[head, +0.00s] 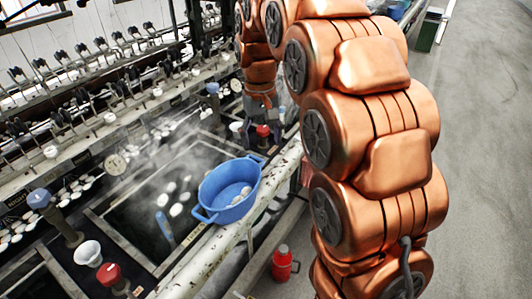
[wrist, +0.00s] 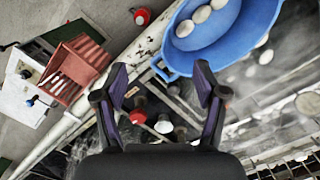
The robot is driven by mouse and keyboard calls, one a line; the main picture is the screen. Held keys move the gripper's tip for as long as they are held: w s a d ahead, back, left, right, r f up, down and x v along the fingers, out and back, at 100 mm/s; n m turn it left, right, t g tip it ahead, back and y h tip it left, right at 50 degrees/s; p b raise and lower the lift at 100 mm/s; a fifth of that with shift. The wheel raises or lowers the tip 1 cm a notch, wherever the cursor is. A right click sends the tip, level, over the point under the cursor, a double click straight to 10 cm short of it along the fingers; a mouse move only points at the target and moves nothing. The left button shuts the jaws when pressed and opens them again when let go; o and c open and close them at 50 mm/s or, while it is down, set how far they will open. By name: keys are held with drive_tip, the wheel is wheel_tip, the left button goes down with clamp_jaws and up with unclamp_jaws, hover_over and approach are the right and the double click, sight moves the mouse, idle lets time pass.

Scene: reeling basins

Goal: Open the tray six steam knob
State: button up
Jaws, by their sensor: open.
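A red knob (head: 263,131) stands on a post at the basin edge, just below my gripper (head: 262,100) in the head view. A red knob also shows between my fingers in the wrist view (wrist: 138,116), beyond the tips. My gripper (wrist: 161,78) is open and empty, its two dark fingers apart. Another red knob (head: 108,273) stands at the near left, beside a white funnel-like cup (head: 88,252). Blue knobs stand at the left (head: 39,199) and at the back (head: 213,88). I cannot read any tray number, so which knob is tray six's is unclear.
A blue basin (head: 212,208) with white cocoons sits on the ledge (head: 197,262) close to my gripper. Steaming water with floating cocoons lies behind it. A red bottle (head: 282,263) stands on the floor. A red crate (wrist: 88,52) shows in the wrist view. The right floor is clear.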

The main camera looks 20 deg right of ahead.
drive_tip(key=shift+s+a+f, duration=0.1)
drive_tip(key=shift+s+a, duration=0.15)
drive_tip(key=shift+s, duration=0.6)
drive_tip(key=shift+s+a+f, duration=0.1)
drive_tip(key=shift+s+a, duration=0.1)
drive_tip(key=shift+s, duration=0.6)
drive_tip(key=shift+s+a+f, duration=0.1)
drive_tip(key=shift+s+a, duration=0.15)
drive_tip(key=shift+s, duration=0.6)
